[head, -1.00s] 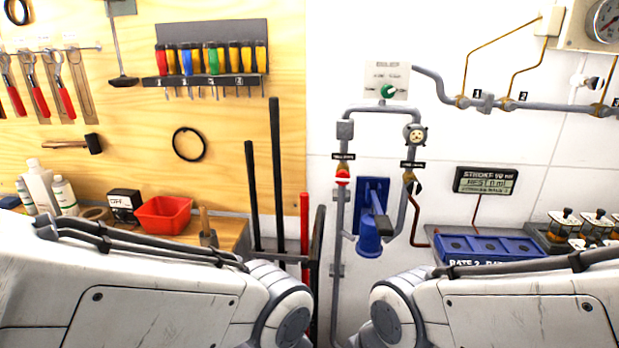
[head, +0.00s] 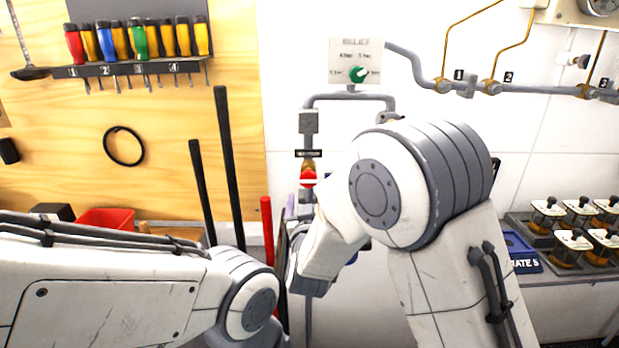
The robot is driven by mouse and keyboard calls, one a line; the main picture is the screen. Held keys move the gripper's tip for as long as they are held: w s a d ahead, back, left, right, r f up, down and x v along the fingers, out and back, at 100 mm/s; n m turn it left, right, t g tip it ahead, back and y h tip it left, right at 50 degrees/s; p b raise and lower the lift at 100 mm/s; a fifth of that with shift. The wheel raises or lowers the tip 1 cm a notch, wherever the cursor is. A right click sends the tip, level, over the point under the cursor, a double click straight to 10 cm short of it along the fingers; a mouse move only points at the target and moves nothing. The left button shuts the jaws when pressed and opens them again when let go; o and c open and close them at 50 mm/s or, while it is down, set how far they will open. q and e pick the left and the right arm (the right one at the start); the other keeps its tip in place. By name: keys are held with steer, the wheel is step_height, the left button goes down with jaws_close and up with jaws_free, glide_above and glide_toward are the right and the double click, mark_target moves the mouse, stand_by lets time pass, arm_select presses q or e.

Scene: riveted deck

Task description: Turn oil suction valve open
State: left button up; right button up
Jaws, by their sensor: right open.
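A valve with a red handle (head: 308,179) sits on the left vertical pipe, under a small black label (head: 308,153) too small to read. The handle lies across the pipe. I cannot tell from the label whether this is the oil suction valve. My right arm crosses in front of the pipework and hides the right-hand pipe, its dark-handled valve and most of the blue pump. My right gripper (head: 299,268) is open, below the red handle and apart from it, partly hidden by my wrist. My left gripper is out of view; only its arm shows at lower left.
A selector plate with a green knob (head: 358,74) is above the pipes. Dark bars (head: 225,160) and a red bar (head: 267,230) stand left of the valve. A red bin (head: 107,219) is at left. Several small jars (head: 575,240) stand at right.

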mark_target(308, 181)
steer(key=w+p, duration=0.2)
steer(key=w, duration=0.7)
steer(key=shift+w+a, duration=0.1)
steer(key=shift+w, duration=0.25)
steer(key=c, duration=1.4)
